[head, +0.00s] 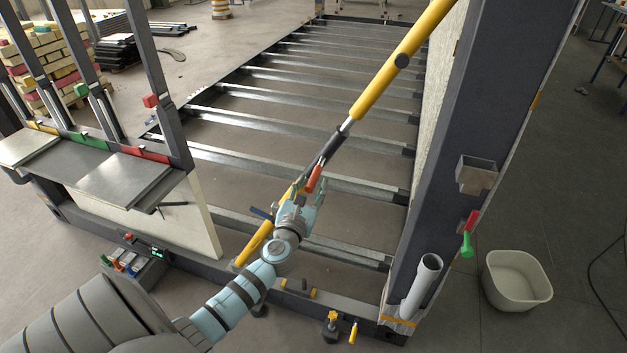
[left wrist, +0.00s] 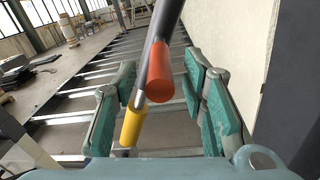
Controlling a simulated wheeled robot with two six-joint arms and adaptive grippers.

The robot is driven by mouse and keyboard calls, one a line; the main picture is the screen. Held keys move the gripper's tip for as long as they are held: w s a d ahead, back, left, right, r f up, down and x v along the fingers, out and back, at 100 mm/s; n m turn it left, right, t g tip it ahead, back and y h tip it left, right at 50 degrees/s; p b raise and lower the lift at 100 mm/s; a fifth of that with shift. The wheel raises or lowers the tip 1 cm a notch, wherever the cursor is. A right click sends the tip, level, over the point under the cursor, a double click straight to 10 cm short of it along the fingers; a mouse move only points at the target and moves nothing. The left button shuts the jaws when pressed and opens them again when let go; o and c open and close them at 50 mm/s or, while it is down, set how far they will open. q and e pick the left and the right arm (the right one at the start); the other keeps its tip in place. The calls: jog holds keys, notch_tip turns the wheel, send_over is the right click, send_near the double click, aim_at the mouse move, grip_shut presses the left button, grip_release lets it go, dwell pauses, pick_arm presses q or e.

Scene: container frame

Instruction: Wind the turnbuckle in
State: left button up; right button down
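The turnbuckle is a long diagonal brace with a yellow upper tube (head: 394,66), a bright rod, a dark middle part (head: 330,146) and a lower yellow tube (head: 252,245). A handle with an orange-red grip (head: 314,179) sticks out near its middle. My left gripper (head: 306,194) is at this grip, partly covering the brace. In the left wrist view, the gripper (left wrist: 160,92) is open, its green-padded fingers on either side of the orange-red grip (left wrist: 160,72). Gaps show on both sides, and the lower yellow tube (left wrist: 132,125) is behind. My right gripper is not in view.
A dark upright post (head: 465,130) with a pale panel stands right of the brace. Floor joists (head: 300,98) span the frame behind it. A rack with coloured clips (head: 84,139) is at left. A white bin (head: 516,280) stands on the floor at right.

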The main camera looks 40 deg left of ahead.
aim_at(318, 170)
pick_arm(q)
jog(key=shift+x, duration=1.4)
jog(key=shift+c, duration=0.4)
grip_shut()
